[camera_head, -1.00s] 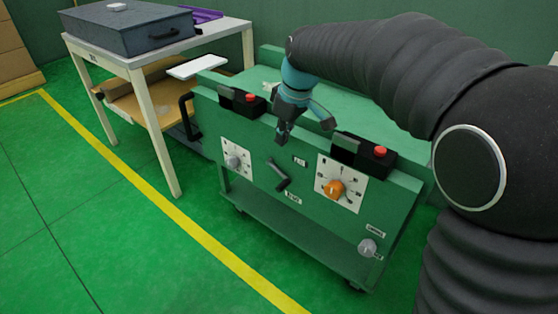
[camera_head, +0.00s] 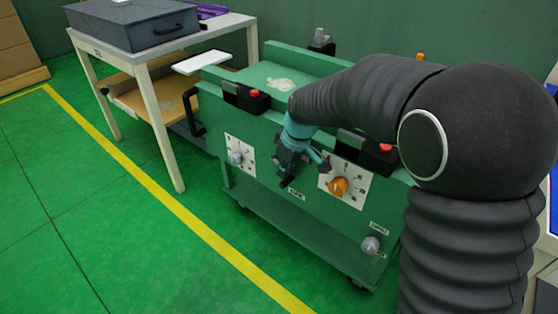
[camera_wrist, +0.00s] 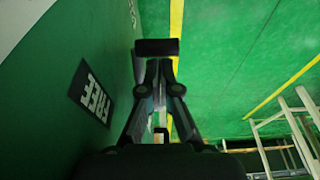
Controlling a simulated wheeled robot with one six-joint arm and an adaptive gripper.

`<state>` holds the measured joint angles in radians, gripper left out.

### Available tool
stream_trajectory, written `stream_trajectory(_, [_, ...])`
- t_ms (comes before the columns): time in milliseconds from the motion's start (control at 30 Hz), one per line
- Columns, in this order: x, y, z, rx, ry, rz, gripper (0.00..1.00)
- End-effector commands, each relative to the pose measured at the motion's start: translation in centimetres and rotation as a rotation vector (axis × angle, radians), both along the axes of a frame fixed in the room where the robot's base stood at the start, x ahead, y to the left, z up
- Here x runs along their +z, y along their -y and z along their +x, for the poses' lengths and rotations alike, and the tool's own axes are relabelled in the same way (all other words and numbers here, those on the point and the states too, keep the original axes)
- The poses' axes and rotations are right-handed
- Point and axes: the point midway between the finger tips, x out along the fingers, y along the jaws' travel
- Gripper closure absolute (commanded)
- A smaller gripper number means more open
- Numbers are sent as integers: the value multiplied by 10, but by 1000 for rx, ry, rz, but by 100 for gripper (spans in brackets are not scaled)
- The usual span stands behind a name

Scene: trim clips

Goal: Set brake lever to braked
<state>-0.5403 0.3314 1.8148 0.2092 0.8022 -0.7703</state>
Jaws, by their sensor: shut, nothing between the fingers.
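The brake lever is a dark bent handle on the green cart's front panel (camera_head: 262,190), between two dials. In the head view my gripper (camera_head: 287,178) is down in front of the panel at the lever and hides most of it. In the wrist view my gripper (camera_wrist: 157,68) has its fingers drawn together, with nothing between them. A dark crossbar (camera_wrist: 157,47), apparently the lever's grip, shows just past the fingertips; I cannot tell whether they touch. A FREE label (camera_wrist: 94,94) is on the panel to the left. Another small label (camera_head: 297,196) sits below the lever.
A grey dial (camera_head: 236,157) is left of my gripper and an orange knob (camera_head: 338,187) is close on its right. Black boxes with red buttons (camera_head: 254,94) sit on the panel's top edge. A clear knob (camera_head: 371,245) is lower right. A table (camera_head: 150,59) stands left.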

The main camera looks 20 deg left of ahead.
Motion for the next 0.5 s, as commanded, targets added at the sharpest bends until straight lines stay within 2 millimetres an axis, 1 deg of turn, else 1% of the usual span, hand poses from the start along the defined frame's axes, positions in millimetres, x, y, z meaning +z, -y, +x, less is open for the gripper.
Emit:
stream_trajectory(267, [-1,0,0,0,0,0,100])
stream_trajectory(300, [-1,-11,0,2,0,0,100])
stream_trajectory(500, [-2,-1,0,0,0,0,100])
